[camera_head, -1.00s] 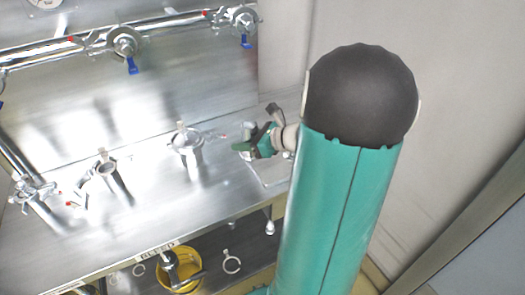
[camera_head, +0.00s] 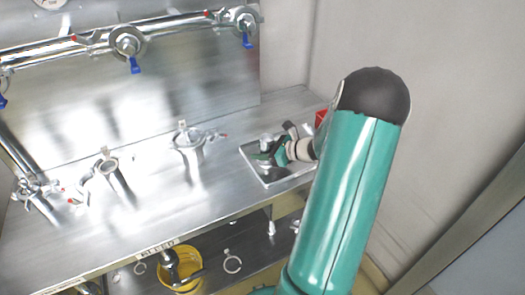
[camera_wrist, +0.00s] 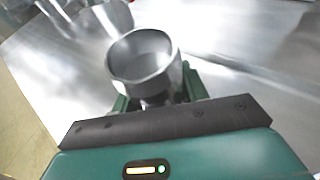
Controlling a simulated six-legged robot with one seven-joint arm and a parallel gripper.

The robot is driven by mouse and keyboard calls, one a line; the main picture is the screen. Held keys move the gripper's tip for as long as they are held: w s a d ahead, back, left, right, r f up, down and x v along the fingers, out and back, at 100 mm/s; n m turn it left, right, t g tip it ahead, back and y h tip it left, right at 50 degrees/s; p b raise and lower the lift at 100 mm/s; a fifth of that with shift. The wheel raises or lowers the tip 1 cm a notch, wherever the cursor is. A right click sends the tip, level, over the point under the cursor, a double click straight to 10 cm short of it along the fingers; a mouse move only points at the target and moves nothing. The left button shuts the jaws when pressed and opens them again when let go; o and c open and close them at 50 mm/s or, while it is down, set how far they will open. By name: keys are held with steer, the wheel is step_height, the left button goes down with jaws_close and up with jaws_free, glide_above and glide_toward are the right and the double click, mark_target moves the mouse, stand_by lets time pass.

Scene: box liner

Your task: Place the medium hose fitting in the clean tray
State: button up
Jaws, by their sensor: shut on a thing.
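My gripper (camera_head: 274,153) is over the tray (camera_head: 284,181) at the right end of the steel bench. In the wrist view my gripper (camera_wrist: 155,97) is shut on a shiny metal hose fitting (camera_wrist: 145,60), a hollow cylinder with its open mouth facing the camera. In the head view the fitting (camera_head: 267,140) shows as a small metal shape at the fingers. The arm hides part of the tray, and I cannot tell whether the fitting touches the tray floor.
Other metal fittings (camera_head: 188,140) and (camera_head: 108,166) stand on the bench left of the tray. A pipe with blue-handled valves (camera_head: 128,42) runs along the back. A red object (camera_head: 321,117) is behind my arm. A yellow bucket (camera_head: 186,256) sits below.

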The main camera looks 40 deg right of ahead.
steer(key=o, duration=1.3)
steer(key=shift+f, duration=0.1)
steer(key=shift+r, duration=0.2)
steer(key=v, duration=1.2)
steer(key=shift+w, duration=0.1)
